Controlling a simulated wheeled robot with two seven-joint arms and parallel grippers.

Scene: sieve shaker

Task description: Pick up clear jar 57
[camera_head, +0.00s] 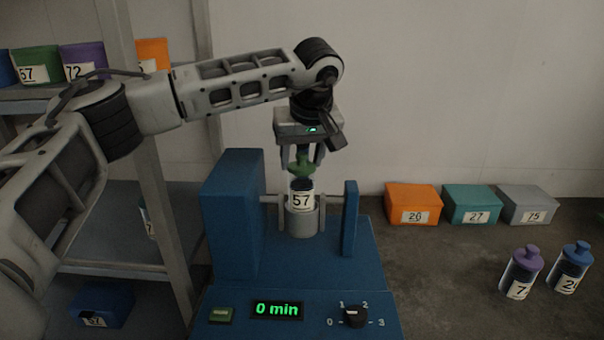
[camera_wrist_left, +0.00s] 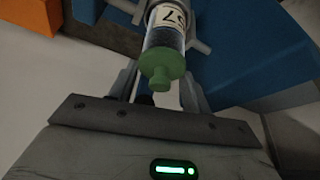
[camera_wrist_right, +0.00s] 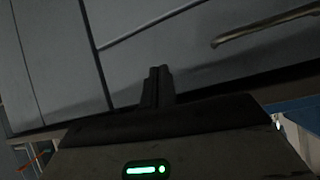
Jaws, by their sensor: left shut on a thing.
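Clear jar 57 (camera_head: 301,198) has a green lid with a knob and dark contents. It stands upright in the grey cup holder (camera_head: 302,222) of the blue shaker, its lower part hidden by the holder. My left gripper (camera_head: 303,156) points down from above and is shut on the jar's green lid. The left wrist view shows the jar's green lid (camera_wrist_left: 162,66) and the 57 label between the fingers. My right gripper (camera_wrist_right: 158,72) shows only in the right wrist view, its fingers together and empty in front of a grey surface.
The blue shaker (camera_head: 232,215) has side walls around the holder, a "0 min" display (camera_head: 277,309), a green button (camera_head: 221,315) and a dial (camera_head: 355,317). Purple-lidded (camera_head: 521,272) and blue-lidded (camera_head: 571,267) jars stand right. Orange (camera_head: 412,203), teal (camera_head: 470,203) and grey (camera_head: 526,204) boxes stand behind.

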